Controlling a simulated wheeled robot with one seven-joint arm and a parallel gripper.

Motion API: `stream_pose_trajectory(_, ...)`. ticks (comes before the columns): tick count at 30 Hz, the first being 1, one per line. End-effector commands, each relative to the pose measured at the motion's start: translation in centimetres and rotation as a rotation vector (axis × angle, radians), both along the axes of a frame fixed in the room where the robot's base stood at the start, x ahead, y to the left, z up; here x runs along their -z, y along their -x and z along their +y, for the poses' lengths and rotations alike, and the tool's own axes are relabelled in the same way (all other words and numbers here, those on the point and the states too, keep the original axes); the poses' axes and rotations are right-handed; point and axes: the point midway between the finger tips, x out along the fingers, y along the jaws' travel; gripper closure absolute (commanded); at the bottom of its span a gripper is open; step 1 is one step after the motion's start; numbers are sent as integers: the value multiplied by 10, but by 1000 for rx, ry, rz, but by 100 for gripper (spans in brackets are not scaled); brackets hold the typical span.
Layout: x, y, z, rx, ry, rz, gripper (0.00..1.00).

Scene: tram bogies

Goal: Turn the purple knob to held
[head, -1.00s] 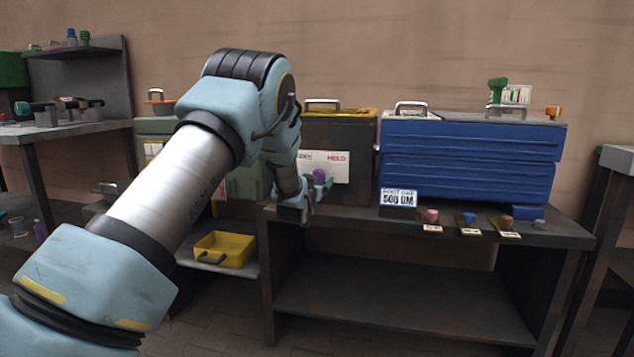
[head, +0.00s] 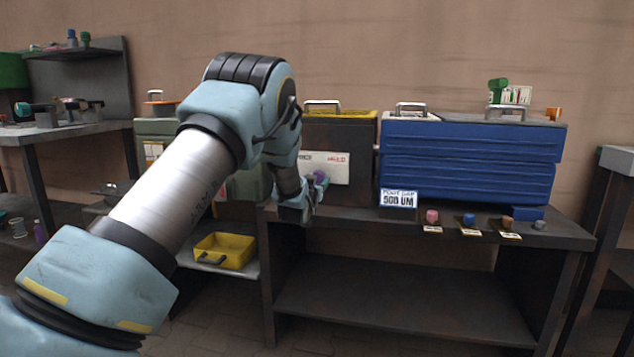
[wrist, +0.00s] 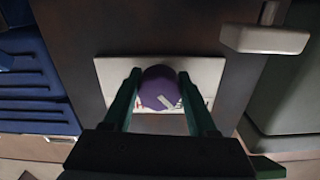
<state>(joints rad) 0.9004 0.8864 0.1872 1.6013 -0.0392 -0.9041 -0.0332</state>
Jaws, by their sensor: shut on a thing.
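The purple knob (wrist: 157,84) sits on a white plate (wrist: 110,72) on the front of a dark brown box. A pale pointer mark shows on the knob's face, slanting toward the lower right in the wrist view. My gripper (wrist: 160,98) has its two green fingers on either side of the knob, shut on it. In the head view the knob (head: 320,177) is partly hidden by my gripper (head: 308,197). The white plate (head: 335,168) there bears red lettering at its right, seemingly HELD; the other lettering is partly covered.
A blue drawer chest (head: 468,160) stands right of the brown box (head: 350,132) on the dark bench (head: 400,290). Small coloured knobs with tags (head: 468,220) line the bench's front edge. A yellow tray (head: 224,250) sits on a lower shelf at left.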

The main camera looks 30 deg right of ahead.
Motion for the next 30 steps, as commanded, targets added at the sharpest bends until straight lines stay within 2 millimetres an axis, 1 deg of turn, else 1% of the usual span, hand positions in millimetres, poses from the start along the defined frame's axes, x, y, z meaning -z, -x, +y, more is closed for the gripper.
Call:
stream_pose_trajectory(1,0,0,0,0,0,0,86)
stream_pose_trajectory(4,0,0,0,0,0,0,98)
stream_pose_trajectory(11,0,0,0,0,-12,-12,98)
stream_pose_trajectory(17,1,0,0,1,-70,-65,98)
stream_pose_trajectory(23,1,0,1,1,-178,-167,98)
stream_pose_trajectory(30,1,-1,1,1,-343,-321,98)
